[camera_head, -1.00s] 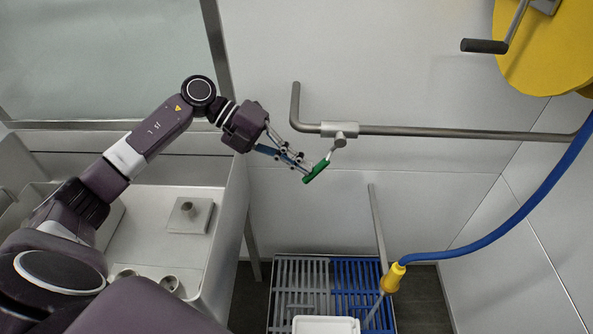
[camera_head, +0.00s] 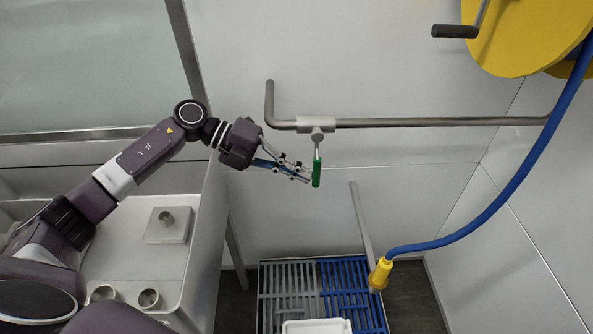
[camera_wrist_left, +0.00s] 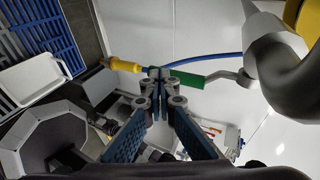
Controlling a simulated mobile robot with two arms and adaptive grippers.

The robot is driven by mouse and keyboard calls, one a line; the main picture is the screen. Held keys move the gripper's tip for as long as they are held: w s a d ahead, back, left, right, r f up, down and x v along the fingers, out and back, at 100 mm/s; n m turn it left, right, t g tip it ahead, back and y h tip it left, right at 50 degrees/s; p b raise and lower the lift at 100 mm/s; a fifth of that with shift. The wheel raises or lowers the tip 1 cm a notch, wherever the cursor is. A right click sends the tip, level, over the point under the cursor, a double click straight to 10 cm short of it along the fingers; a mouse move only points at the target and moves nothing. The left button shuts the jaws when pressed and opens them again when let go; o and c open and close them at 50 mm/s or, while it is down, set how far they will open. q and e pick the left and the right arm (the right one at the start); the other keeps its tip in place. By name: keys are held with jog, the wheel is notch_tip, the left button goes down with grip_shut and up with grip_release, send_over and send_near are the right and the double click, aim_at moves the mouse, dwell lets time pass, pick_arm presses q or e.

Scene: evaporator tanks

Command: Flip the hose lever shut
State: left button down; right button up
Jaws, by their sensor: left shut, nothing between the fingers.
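The hose lever (camera_head: 317,173) has a green handle on a thin metal stem. It hangs almost straight down from the valve body (camera_head: 317,125) on the horizontal pipe. My left gripper (camera_head: 307,179) is shut and empty, with its fingertips at the left side of the green handle, touching or very close to it. In the left wrist view, the shut fingertips (camera_wrist_left: 158,74) are beside the near end of the green handle (camera_wrist_left: 188,81), and the pipe (camera_wrist_left: 285,68) shows at the upper right. My right gripper is not in view.
A blue hose (camera_head: 505,190) comes down from the yellow reel (camera_head: 525,35) to a yellow nozzle (camera_head: 380,274). A grated rack (camera_head: 290,290) and white bin (camera_head: 316,327) stand below. A metal counter (camera_head: 120,265) is at the left. The wall behind the lever is clear.

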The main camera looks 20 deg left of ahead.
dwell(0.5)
pick_arm(q)
jog(key=v, duration=1.2)
